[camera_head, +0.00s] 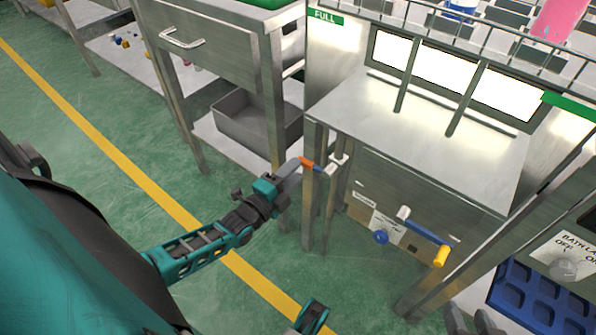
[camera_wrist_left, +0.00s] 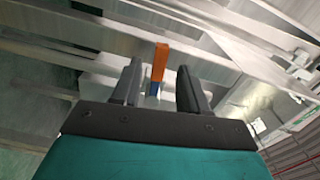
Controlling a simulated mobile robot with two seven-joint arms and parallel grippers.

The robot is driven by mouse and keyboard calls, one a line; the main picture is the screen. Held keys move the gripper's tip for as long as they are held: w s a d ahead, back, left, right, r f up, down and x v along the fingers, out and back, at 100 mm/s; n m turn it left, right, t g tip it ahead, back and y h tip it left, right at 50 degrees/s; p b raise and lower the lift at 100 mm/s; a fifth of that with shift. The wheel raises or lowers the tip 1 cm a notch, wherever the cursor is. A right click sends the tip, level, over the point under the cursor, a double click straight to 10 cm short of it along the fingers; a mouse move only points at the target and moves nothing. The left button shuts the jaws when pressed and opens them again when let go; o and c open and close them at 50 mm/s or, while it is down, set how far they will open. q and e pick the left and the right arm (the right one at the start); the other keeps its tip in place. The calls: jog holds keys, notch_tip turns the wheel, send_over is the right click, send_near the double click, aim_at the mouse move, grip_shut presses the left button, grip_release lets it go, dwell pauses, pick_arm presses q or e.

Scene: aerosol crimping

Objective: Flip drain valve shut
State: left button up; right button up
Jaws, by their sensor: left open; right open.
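A valve lever with an orange end (camera_head: 307,161) and a blue section (camera_head: 319,169) runs to a white fitting (camera_head: 338,162) beside the bench leg. My left gripper (camera_head: 294,171) is open at the orange end. In the left wrist view, the orange end (camera_wrist_left: 160,62) shows between the spread fingers (camera_wrist_left: 157,85); I cannot tell whether they touch it. My right gripper (camera_head: 472,322) is at the bottom edge, partly cut off, its fingers apart and empty.
A drawer cabinet (camera_head: 215,55) and grey bin (camera_head: 255,120) stand left. Open green floor (camera_head: 70,140) lies further left.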

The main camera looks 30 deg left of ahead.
pick_arm(q)
jog(key=shift+w+d, duration=0.1)
jog(key=shift+w, duration=1.1)
jog(key=shift+c, duration=0.4)
grip_shut()
